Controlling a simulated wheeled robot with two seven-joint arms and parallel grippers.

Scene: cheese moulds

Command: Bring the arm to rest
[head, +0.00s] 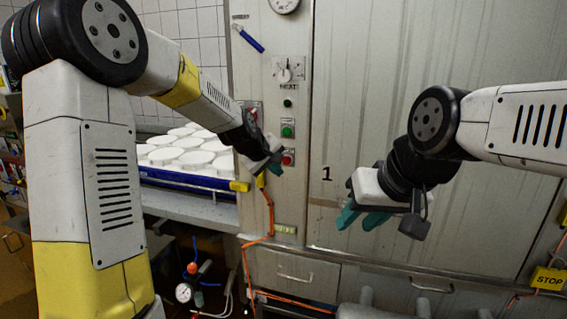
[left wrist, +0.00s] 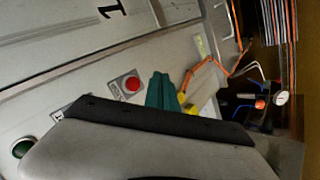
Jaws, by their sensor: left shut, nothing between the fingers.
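My left gripper (head: 272,168) is in front of the control panel, close to the lower red button (head: 288,157). Its teal fingers are shut with nothing between them; they also show in the left wrist view (left wrist: 161,92), beside the red button (left wrist: 132,84). Whether the fingers touch the panel I cannot tell. My right gripper (head: 362,218) hangs in front of the large metal door, its two teal fingers apart and empty.
The panel (head: 272,90) carries a green button (head: 288,128), a knob (head: 286,72) and a blue-handled tool (head: 248,38). White moulds (head: 190,158) stand in a blue tray (head: 190,180) at left. An orange cable (head: 269,212) hangs below. A door (head: 420,60) fills the right.

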